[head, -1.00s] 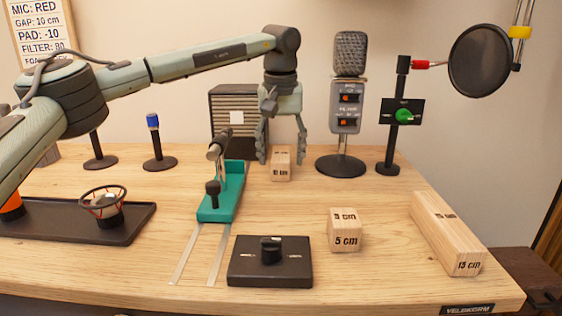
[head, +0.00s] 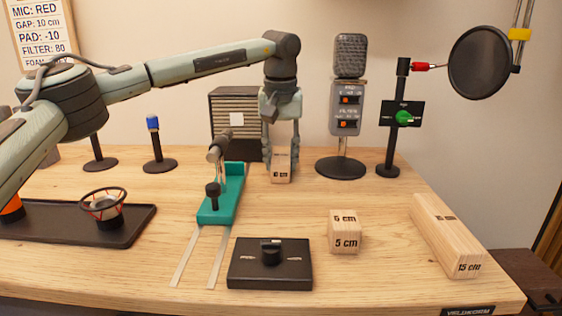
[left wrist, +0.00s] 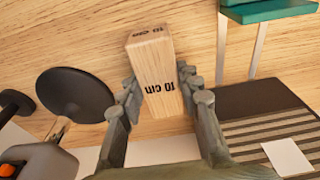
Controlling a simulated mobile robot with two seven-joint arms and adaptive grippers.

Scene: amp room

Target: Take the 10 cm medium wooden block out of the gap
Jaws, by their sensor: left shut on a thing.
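The medium wooden block (head: 281,166), marked 10 cm, stands at the back of the table, just right of the teal sled and in front of the speaker cabinet. My left gripper (head: 281,150) points down over it, with its fingers closed on the block's two sides. In the left wrist view the block (left wrist: 155,75) sits between the fingertips of my left gripper (left wrist: 160,95), its 10 cm label readable. The right gripper is not in view.
The striped speaker cabinet (head: 222,105) is close behind the block. A teal sled (head: 228,200) stands on rails to its left. A grey microphone (head: 348,55) stands to the right. A 5 cm block (head: 345,232) and a 15 cm block (head: 440,232) lie nearer the front.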

